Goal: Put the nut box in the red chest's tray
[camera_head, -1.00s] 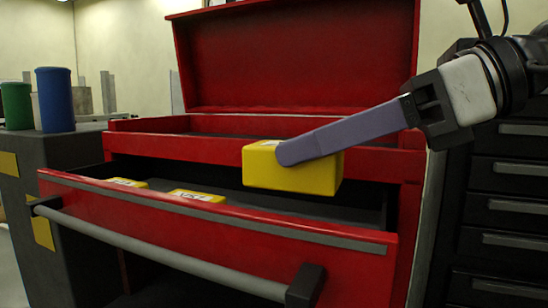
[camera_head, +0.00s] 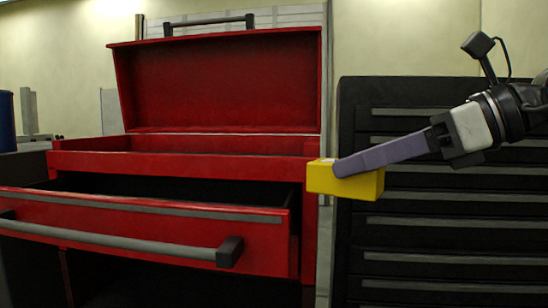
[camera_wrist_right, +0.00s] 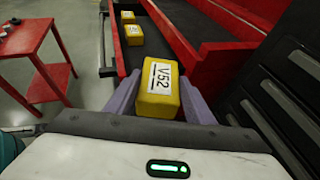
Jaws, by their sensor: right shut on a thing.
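The yellow nut box (camera_head: 345,184) is held in the air by my right gripper (camera_head: 352,168), just right of the red chest (camera_head: 180,162). In the right wrist view the box (camera_wrist_right: 160,88) shows a white label reading V52, and the purple fingers of my right gripper (camera_wrist_right: 160,100) are shut on its sides. The chest's lid (camera_head: 220,80) is up and its top tray (camera_head: 95,143) is open; the tray's floor is hidden from the head view. The drawer (camera_head: 150,218) below is pulled out. My left gripper is not in view.
Two yellow boxes, one nearer (camera_wrist_right: 134,34) and one farther (camera_wrist_right: 127,16), lie in the open drawer in the right wrist view. A dark drawer cabinet (camera_head: 430,225) stands right of the chest. A red side table (camera_wrist_right: 45,70) stands at left in the wrist view.

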